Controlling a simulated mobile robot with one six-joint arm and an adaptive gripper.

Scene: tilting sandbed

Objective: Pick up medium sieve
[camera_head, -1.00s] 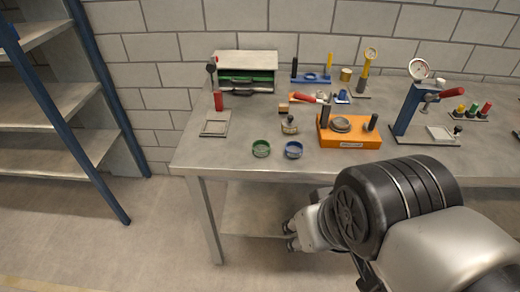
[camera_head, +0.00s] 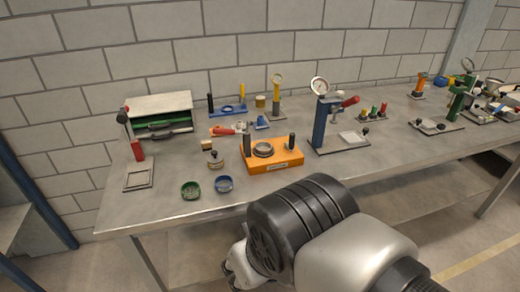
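A grey metal ring (camera_head: 263,149) sits on an orange block (camera_head: 272,161) farther right. These look like possible sieves; I cannot tell which is the medium one. My gripper (camera_head: 232,281) shows only in part at the bottom, in front of and below the table edge, apart from the rings. My arm hides much of it, and its fingers cannot be made out clearly.
The front left corner of the table is mostly clear.

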